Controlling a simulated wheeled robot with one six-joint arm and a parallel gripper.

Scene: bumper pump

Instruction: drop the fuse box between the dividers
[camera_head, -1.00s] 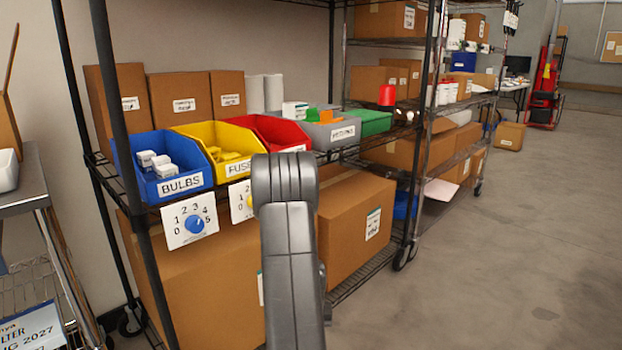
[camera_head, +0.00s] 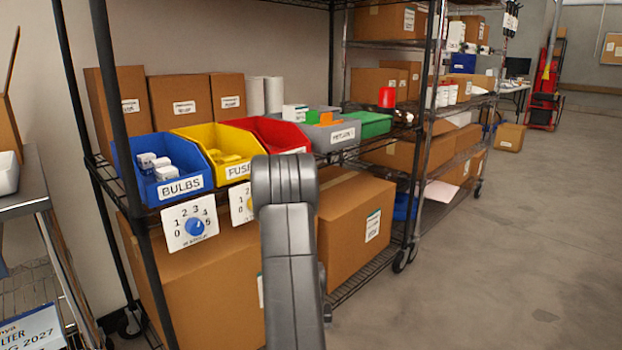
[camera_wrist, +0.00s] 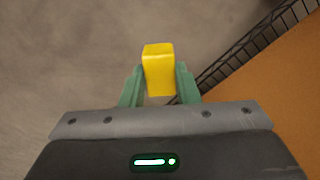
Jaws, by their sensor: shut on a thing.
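In the wrist view my gripper (camera_wrist: 159,88) has its two green fingers shut on a small yellow box (camera_wrist: 158,68), which I take to be the fuse box. It is held with grey floor far below it. In the head view my arm hides the gripper and the held box. No dividers can be made out clearly.
A blue BULBS bin (camera_head: 180,186), a red bin (camera_head: 285,133), a grey bin (camera_head: 338,138) and a green bin (camera_head: 372,124) share the shelf (camera_head: 145,212). A dial card (camera_head: 189,222) hangs on its edge. Cardboard boxes (camera_head: 358,215) sit below. Open floor (camera_head: 500,270) lies to the right.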

